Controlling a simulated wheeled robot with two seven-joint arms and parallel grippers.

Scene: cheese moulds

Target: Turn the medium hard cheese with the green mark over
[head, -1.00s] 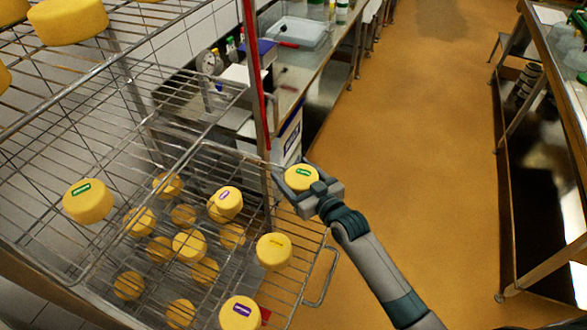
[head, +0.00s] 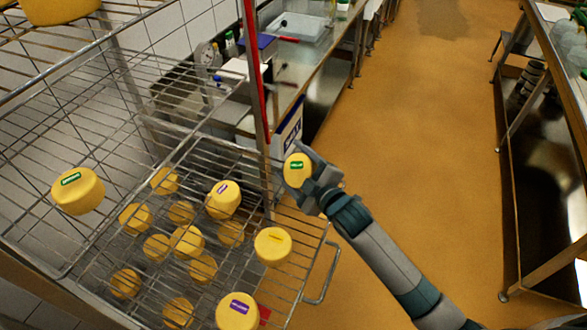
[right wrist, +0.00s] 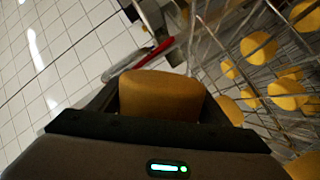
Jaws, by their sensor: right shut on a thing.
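My right gripper (head: 305,173) is shut on a yellow cheese (head: 294,174) with a green label on its face. It holds the cheese in the air at the right edge of the rack, tilted, with the labelled face still visible to the head camera. In the right wrist view the held cheese (right wrist: 160,96) sits between the fingers, and no label shows on its visible side. Another green-marked cheese (head: 78,192) rests on the wire shelf at the left. My left gripper is not in view.
The wire shelf (head: 312,268) holds cheeses with purple (head: 224,199) (head: 237,313) and yellow (head: 272,246) marks. More cheeses lie below it. A rack post with a red strip (head: 256,90) stands close behind the held cheese. The floor (head: 430,160) at the right is open.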

